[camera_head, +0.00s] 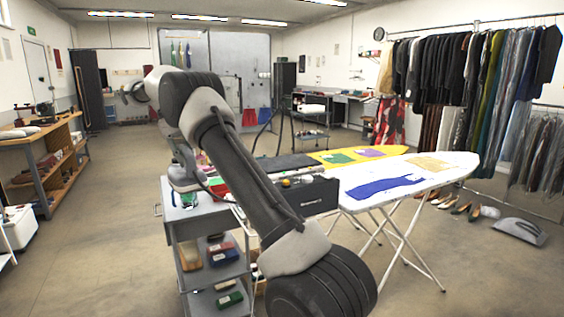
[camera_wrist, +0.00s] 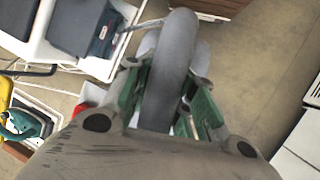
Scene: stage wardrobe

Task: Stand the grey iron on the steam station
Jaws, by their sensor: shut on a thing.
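My gripper (camera_wrist: 168,97) is shut on the grey iron (camera_wrist: 172,62), with a green-sided finger on each side of it. The iron's rounded grey part points away from the wrist, and its underside is hidden. In the head view my gripper (camera_head: 184,170) hangs over the left end of the grey trolley, partly behind my arm. I cannot clearly tell the iron from the gripper there. In the wrist view a dark blue-grey unit (camera_wrist: 84,27) stands on a white surface at upper left. I cannot tell whether it is the steam station.
The grey trolley (camera_head: 172,228) carries boxes on lower shelves. A white ironing board (camera_head: 440,172) with coloured cloths stands to its right. A teal object (camera_wrist: 24,124) shows at lower left in the wrist view. A wooden workbench (camera_head: 48,158) stands at left. Floor between bench and trolley is clear.

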